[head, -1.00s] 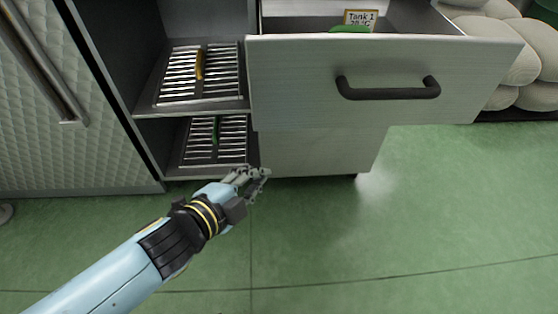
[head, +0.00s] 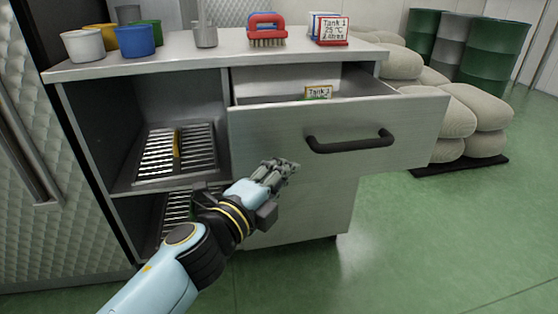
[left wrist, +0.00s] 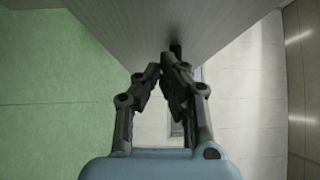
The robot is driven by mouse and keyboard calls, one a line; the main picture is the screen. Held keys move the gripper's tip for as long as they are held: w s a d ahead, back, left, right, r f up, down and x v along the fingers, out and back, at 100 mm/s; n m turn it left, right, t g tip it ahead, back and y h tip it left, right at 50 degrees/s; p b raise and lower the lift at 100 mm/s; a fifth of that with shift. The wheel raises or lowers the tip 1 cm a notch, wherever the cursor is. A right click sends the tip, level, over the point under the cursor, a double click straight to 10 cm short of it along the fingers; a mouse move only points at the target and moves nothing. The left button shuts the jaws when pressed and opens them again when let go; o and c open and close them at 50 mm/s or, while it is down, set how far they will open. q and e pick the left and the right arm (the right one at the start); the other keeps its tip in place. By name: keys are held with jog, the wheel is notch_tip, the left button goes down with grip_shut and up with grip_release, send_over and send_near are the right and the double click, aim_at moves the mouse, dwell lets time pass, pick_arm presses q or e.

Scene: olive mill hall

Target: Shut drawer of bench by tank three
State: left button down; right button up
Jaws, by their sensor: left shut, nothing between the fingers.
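The bench (head: 215,60) has a drawer (head: 265,130) that stands open, its pale front pulled out well past the cabinet. A black bar handle (head: 348,141) is on the drawer front. A small yellow-edged card (head: 318,92) starting "Tank" shows inside the drawer; its number is hard to read. My left gripper (head: 290,168) is shut and empty, in front of the drawer front's lower part, left of and below the handle. In the left wrist view the shut fingers (left wrist: 165,65) point at a grey panel (left wrist: 160,25); contact cannot be told. My right gripper is not in view.
Cups (head: 136,40), a red brush (head: 266,32) and a red-edged sign (head: 330,30) stand on the bench top. Open shelves with slatted racks (head: 175,152) are left of the drawer. Pale sacks (head: 475,118) and drums (head: 495,55) stand right. The green floor (head: 430,240) is clear.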

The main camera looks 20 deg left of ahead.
aim_at(291, 152)
pick_arm(q)
jog(key=shift+w+a, duration=0.75)
jog(key=shift+w, duration=0.1)
jog(key=shift+w+a+f, duration=0.1)
jog(key=shift+w+a, duration=0.05)
jog(key=shift+w, duration=0.1)
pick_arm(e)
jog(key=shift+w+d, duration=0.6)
pick_arm(q)
jog(key=shift+w+a, duration=0.1)
jog(key=shift+w, duration=0.05)
